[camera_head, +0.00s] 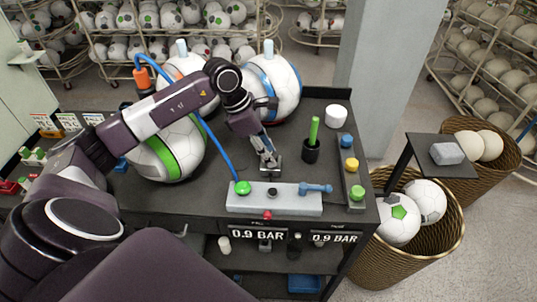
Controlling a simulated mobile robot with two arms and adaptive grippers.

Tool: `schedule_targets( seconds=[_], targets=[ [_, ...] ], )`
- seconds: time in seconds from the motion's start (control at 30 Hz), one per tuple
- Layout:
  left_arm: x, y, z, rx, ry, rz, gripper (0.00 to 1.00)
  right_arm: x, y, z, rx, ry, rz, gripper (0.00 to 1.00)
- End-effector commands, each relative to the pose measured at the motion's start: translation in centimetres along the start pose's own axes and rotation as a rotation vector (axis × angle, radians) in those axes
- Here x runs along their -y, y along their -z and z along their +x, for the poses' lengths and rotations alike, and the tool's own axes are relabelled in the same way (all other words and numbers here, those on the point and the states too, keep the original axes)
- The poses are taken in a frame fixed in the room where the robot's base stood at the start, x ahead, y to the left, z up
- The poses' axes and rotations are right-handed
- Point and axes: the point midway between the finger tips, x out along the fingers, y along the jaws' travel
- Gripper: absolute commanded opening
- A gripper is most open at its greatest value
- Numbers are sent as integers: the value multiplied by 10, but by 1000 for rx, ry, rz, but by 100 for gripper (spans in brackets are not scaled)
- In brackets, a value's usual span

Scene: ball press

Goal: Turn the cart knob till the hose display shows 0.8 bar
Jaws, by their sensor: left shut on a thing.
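My left gripper (268,162) reaches down to the dark cart top (215,200), just behind the pale control panel (300,204). On the cart's front edge, the left display (257,235) and the right display (334,238) both read 0.9 BAR. Their small labels are too small to read surely. A blue hose (222,150) runs down to a green fitting (242,187) on the panel. My right gripper is not in view.
The panel also carries a blue lever (315,188) and a red button (267,215). Balls stand behind and left of the gripper, including a green-striped one (170,150). A dark cup with a green stick (312,145) and a strip with colored buttons (352,180) stand to the right.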

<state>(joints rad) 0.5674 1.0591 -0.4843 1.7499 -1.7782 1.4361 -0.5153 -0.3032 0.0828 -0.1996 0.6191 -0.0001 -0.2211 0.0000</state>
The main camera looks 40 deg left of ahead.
Motion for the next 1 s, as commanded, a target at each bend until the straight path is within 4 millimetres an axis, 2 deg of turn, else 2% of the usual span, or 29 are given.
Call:
schedule_targets(
  seconds=[0.1, 0.43, 0.7, 1.0],
  targets=[
    [0, 1, 3, 1, -36, -69, 4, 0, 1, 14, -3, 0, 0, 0],
    [1, 0, 2, 4, -115, -265, 4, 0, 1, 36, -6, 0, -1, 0],
    [1, -1, 0, 4, -149, -351, 4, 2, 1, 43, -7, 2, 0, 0],
    [1, -2, -1, 4, -155, -368, 4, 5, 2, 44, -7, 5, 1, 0]
  ],
)
